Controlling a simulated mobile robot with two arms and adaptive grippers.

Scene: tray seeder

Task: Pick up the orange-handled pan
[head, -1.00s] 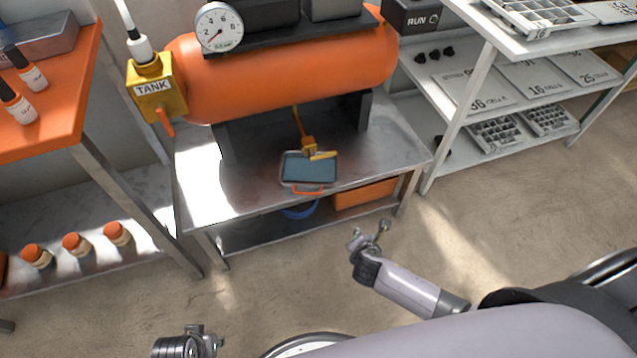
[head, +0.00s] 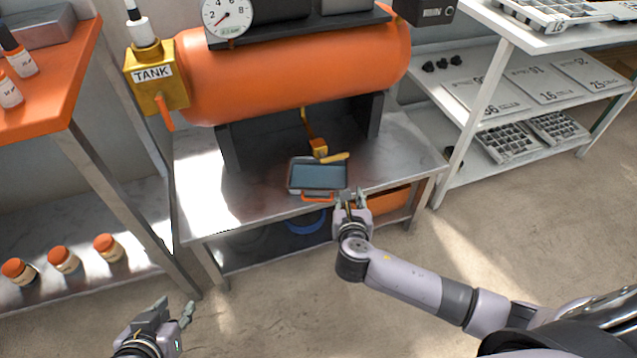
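The pan (head: 318,176) is a shallow, rectangular metal tray with a blue-grey inside. It sits on the metal table (head: 245,205) beneath the orange tank, near the table's front edge. Its orange handle (head: 318,197) faces the front. My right gripper (head: 351,193) is open and empty, just right of and in front of the handle, with its fingers pointing toward the table. It looks apart from the pan. My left gripper (head: 176,306) is open and empty over the floor at the lower left, well away from the pan.
The orange tank (head: 290,75) stands over the table, with a brass drain valve (head: 319,148) and its yellow lever just above the pan. An orange bin (head: 388,203) and a blue round thing (head: 305,224) are under the tabletop. Shelves stand on both sides.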

